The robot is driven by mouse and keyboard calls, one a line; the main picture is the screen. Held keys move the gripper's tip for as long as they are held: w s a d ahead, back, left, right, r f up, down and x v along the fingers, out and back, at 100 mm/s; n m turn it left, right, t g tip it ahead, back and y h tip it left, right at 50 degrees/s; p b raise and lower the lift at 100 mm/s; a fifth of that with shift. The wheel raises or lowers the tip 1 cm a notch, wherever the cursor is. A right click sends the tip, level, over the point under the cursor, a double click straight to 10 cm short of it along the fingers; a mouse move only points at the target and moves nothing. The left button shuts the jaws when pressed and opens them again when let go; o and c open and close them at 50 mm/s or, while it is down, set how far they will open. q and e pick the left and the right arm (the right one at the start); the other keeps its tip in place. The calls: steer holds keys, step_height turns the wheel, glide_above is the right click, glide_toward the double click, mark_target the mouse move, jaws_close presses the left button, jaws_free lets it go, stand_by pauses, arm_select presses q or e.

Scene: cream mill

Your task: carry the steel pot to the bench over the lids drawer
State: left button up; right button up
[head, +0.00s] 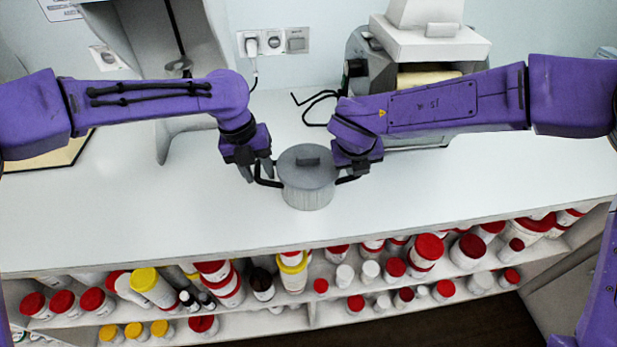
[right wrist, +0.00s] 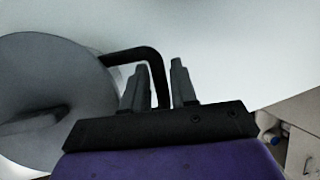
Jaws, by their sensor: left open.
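The steel pot (head: 307,190) stands upright on the white bench, with a grey lid and a dark handle on each side. It also shows in the right wrist view (right wrist: 35,80), cut off by the left edge. My left gripper (head: 258,177) is at the pot's left handle, with its fingers open. My right gripper (head: 350,177) is at the right handle. The head view partly hides the right fingertips. I cannot make out which drawer is the lids drawer.
The white bench (head: 130,215) is clear to the left and right of the pot. A grey machine (head: 360,75) stands behind my right arm, with a black cable beside it. Open shelves (head: 250,320) below the front edge hold several red- and yellow-lidded jars.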

arm_select(q)
steer(key=c, duration=0.3)
arm_select(e)
steer(key=c, duration=0.3)
arm_select(q)
jaws_close()
arm_select(e)
jaws_close()
steer(key=shift+r, duration=0.1)
stand_by(0.4)
